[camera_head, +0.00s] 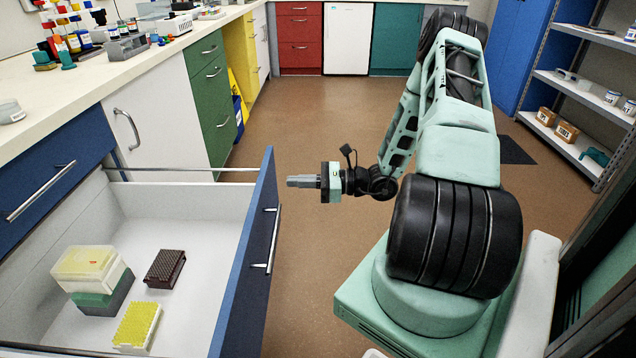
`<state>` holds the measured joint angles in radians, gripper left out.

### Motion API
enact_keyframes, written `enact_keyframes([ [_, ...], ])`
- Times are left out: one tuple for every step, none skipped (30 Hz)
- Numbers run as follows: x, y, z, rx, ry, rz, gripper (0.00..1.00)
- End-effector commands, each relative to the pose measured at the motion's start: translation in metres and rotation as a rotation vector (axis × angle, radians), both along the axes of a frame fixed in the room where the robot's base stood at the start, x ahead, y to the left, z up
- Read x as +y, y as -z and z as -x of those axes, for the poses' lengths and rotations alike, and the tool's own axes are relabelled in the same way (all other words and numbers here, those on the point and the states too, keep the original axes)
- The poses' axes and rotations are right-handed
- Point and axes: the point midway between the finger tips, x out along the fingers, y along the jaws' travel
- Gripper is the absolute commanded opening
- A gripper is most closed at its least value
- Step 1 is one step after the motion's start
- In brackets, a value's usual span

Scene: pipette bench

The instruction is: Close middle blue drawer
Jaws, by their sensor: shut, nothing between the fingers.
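The middle blue drawer (262,240) is pulled far out of the cabinet on the left. Its blue front carries a silver bar handle (271,241) facing right, towards my arm. Inside the white drawer lie a yellow-topped tip box (88,265) on a teal and grey box, a dark brown rack (165,268) and a yellow rack (137,326). My gripper (290,182) is shut and empty, pointing left. In the picture its tips are just right of the drawer front's far end. They appear apart from it, though the exact depth gap is hard to tell.
Another blue drawer front (50,190) with a bar handle is closed under the white counter (85,75). A white door (160,118) and green drawers (212,95) stand beyond. Grey shelves (590,95) stand at right. The brown floor (310,125) between is clear.

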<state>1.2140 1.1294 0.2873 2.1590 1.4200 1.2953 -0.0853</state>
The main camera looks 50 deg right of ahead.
Motion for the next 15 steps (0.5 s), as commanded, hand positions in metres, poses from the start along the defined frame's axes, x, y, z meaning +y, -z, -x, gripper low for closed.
enact_keyframes([
  [0.007, 0.001, -0.008, 0.001, -0.003, -0.001, 0.00],
  [0.011, 0.001, -0.012, 0.001, -0.004, 0.000, 0.00],
  [0.015, 0.001, -0.017, 0.000, -0.004, 0.000, 0.00],
  [0.017, 0.001, -0.021, -0.001, -0.004, 0.001, 0.00],
  [0.020, 0.001, -0.024, 0.000, -0.003, 0.000, 0.00],
  [0.023, 0.001, -0.028, -0.001, -0.003, 0.001, 0.00],
  [0.025, 0.001, -0.030, -0.001, -0.003, 0.001, 0.00],
  [0.026, 0.001, -0.032, 0.000, -0.002, 0.001, 0.00],
  [0.028, 0.000, -0.035, 0.001, -0.001, 0.001, 0.00],
  [0.029, 0.000, -0.036, 0.001, -0.001, 0.001, 0.00],
  [0.030, 0.000, -0.037, 0.001, -0.002, 0.001, 0.00],
  [0.031, 0.000, -0.039, 0.001, -0.002, 0.001, 0.00],
  [0.031, 0.000, -0.039, 0.001, -0.001, 0.001, 0.00],
  [0.032, 0.000, -0.040, 0.001, -0.001, 0.001, 0.00],
  [0.032, 0.000, -0.040, 0.002, -0.001, 0.001, 0.00],
])
